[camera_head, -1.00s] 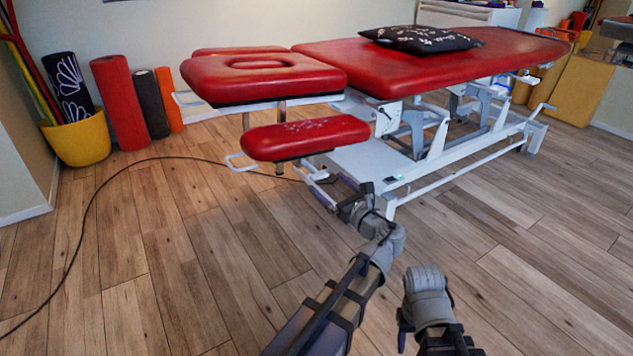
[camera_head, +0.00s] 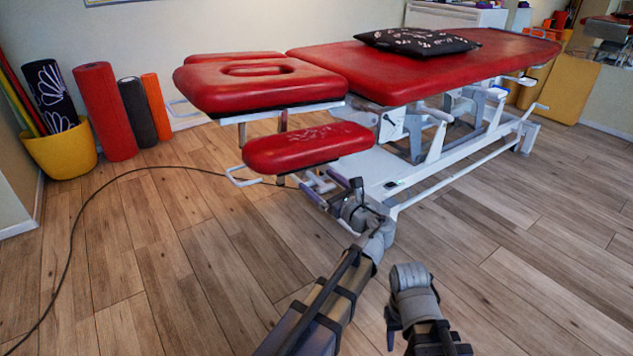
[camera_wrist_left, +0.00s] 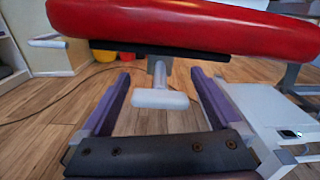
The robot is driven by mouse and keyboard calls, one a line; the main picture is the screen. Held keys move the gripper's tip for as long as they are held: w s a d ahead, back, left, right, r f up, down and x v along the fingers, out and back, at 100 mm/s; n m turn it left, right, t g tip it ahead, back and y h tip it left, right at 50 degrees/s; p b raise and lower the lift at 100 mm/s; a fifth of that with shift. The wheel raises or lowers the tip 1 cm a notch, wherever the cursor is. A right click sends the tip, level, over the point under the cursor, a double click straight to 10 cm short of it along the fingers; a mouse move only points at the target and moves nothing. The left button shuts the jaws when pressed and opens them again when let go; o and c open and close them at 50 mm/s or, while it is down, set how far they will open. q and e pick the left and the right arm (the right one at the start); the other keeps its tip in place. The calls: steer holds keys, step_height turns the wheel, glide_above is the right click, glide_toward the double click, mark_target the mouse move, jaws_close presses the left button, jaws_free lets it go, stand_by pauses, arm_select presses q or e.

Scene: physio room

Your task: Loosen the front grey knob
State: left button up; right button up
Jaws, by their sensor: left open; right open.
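A light grey T-shaped knob (camera_wrist_left: 160,98) hangs on a short stem under the red front armrest pad (camera_wrist_left: 180,27) in the left wrist view. The same pad shows in the head view (camera_head: 307,148) at the near end of the red treatment table (camera_head: 420,62). My left gripper (camera_wrist_left: 161,73) is open, its two purple-grey fingers on either side of the knob with visible gaps. In the head view my left gripper (camera_head: 318,181) reaches low beside the pad. Of my right arm only grey and black links show, at the lower middle; its fingers are not visible.
The table's white base frame (camera_head: 455,178) stands right of my left gripper. A black cable (camera_head: 75,225) runs over the wooden floor. A yellow pot (camera_head: 62,152) and rolled mats (camera_head: 105,110) stand by the left wall.

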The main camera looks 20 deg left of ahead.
arm_select(q)
steer(key=c, duration=1.3)
steer(key=shift+c, duration=0.2)
steer(key=shift+n, duration=0.3)
steer(key=n, duration=0.3)
steer(key=shift+n, duration=0.4)
steer(key=n, duration=0.4)
steer(key=shift+s+n, duration=0.1)
steer(key=shift+n, duration=0.2)
steer(key=n, duration=0.4)
steer(key=shift+f, duration=0.1)
steer(key=shift+n, duration=2.5)
